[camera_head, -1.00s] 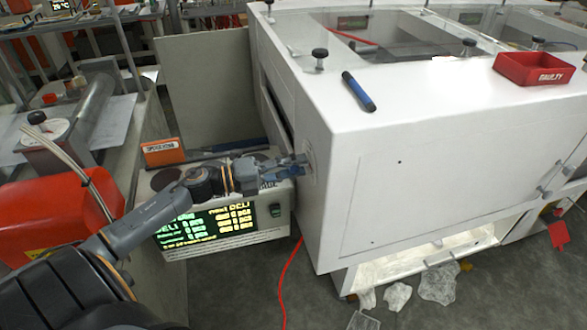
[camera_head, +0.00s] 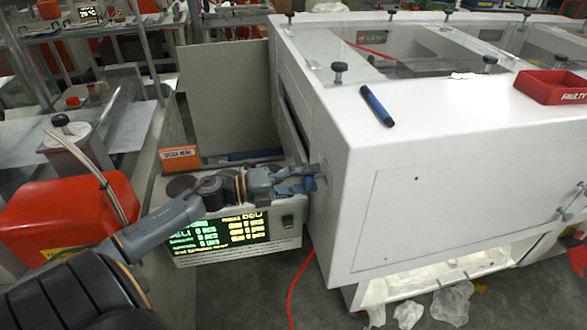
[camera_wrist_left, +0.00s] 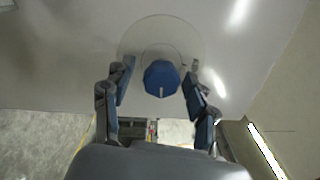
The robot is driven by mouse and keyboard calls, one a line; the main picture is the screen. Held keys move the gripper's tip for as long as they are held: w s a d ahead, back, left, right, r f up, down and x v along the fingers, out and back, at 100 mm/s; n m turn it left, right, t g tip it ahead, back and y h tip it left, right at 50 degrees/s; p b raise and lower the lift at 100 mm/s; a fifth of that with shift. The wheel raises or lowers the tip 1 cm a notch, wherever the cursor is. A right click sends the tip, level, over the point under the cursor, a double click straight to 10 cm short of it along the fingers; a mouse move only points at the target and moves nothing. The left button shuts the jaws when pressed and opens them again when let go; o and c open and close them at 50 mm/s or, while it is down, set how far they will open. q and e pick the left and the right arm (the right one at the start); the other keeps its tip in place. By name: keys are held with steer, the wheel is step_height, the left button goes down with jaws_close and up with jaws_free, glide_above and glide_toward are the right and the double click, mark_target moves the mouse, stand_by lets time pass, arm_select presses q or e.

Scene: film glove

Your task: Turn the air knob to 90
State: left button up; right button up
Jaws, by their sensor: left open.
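The air knob (camera_wrist_left: 161,78) is a blue faceted knob with a short white mark. It sits on a round pale dial plate (camera_wrist_left: 140,38) on the white machine's side. In the left wrist view the mark points toward the bottom of the picture. My left gripper (camera_wrist_left: 159,72) is open, with one finger on each side of the knob; a gap shows on both sides. In the head view my left gripper (camera_head: 306,178) is up against the white machine (camera_head: 440,190), and the knob is hidden there. Scale numbers cannot be read. My right gripper is not in view.
A lit display box (camera_head: 240,228) stands just below my left gripper. An orange box (camera_head: 180,158) lies behind my forearm. A blue marker (camera_head: 377,106) and a red tray (camera_head: 553,87) are on the machine's top. A red cable (camera_head: 293,295) runs along the floor.

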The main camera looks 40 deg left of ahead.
arm_select(q)
steer(key=v, duration=1.1)
steer(key=shift+s+a, duration=0.25)
